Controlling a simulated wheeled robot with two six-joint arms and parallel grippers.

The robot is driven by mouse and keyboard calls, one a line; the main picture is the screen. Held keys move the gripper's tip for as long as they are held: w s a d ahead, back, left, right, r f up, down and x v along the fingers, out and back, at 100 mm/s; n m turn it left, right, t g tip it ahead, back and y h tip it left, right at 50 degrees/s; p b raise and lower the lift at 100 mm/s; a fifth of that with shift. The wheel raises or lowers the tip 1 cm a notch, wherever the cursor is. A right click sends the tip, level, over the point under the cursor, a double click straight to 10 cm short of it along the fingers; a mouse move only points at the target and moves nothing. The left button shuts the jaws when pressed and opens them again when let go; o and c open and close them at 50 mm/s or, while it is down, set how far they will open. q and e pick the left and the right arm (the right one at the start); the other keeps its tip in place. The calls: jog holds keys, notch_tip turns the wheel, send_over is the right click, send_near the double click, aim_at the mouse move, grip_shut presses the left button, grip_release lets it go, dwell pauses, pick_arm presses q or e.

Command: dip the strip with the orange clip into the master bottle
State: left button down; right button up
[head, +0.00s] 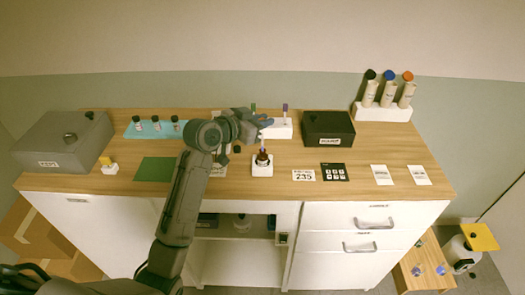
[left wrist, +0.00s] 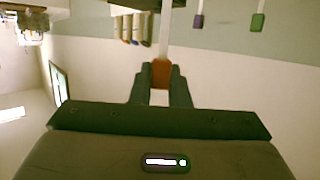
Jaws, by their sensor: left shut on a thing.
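My left gripper (head: 262,123) is shut on the orange clip (left wrist: 161,73), seen between the fingers in the left wrist view. The pale strip (left wrist: 165,38) extends from the clip away from the gripper. In the head view the strip (head: 262,139) hangs about upright below the fingers, over the small dark master bottle (head: 262,158). The bottle stands on a white square base (head: 262,170). The strip's lower end is at or near the bottle's mouth; I cannot tell whether it is inside. My right gripper is not in view.
A white rack (head: 278,131) behind holds strips with green and purple clips. A dark box (head: 328,128) stands to the right, a teal tray (head: 140,131) with three bottles to the left. A card reading 235 (head: 303,175) and a black keypad (head: 334,172) lie right of the bottle.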

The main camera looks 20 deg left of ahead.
pick_arm(q)
jog(key=shift+r+p, duration=1.65)
jog(key=shift+r, duration=0.55)
